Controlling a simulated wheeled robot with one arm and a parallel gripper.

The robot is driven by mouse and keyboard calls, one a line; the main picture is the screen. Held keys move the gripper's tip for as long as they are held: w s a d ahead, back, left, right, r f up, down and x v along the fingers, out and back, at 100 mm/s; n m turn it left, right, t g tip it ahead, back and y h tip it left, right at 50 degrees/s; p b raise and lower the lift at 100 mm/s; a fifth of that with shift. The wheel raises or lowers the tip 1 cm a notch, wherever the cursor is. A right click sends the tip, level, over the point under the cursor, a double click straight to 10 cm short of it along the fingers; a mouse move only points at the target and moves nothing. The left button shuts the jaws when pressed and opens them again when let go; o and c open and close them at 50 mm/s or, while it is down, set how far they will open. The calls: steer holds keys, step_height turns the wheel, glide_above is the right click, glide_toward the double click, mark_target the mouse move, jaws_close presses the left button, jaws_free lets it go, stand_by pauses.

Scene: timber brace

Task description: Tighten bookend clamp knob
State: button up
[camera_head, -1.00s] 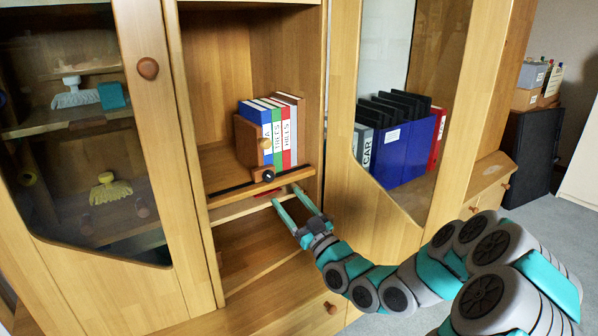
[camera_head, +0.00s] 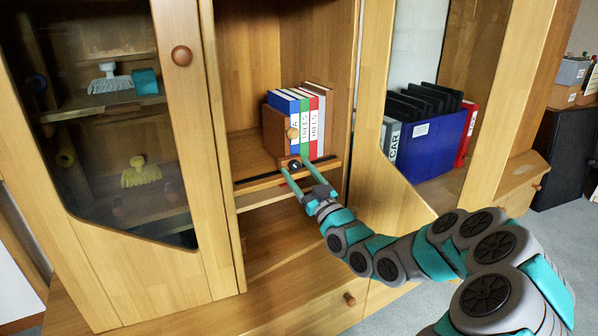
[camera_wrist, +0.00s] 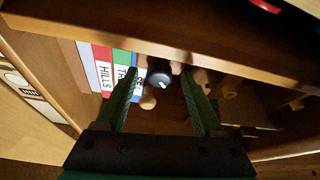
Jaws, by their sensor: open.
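A wooden bookend (camera_head: 276,132) with a round wooden peg (camera_head: 292,133) stands against a row of books (camera_head: 310,115) on the cabinet shelf. Below it, a small black clamp knob (camera_head: 294,165) sits at the shelf's front rail (camera_head: 258,182). My gripper (camera_head: 292,168) is open, its teal fingers reaching up to either side of the knob. In the wrist view, which is turned over, the dark knob (camera_wrist: 160,76) with a pale mark lies between the open fingertips of my gripper (camera_wrist: 158,73). Contact with the fingers cannot be told.
Glass cabinet doors flank the open shelves, the left with a wooden door knob (camera_head: 181,56). A blue file box (camera_head: 432,145) stands behind the right glass. A lower shelf (camera_head: 270,222) lies below the rail. The shelf left of the bookend is free.

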jaws_close()
stand_by(0.7)
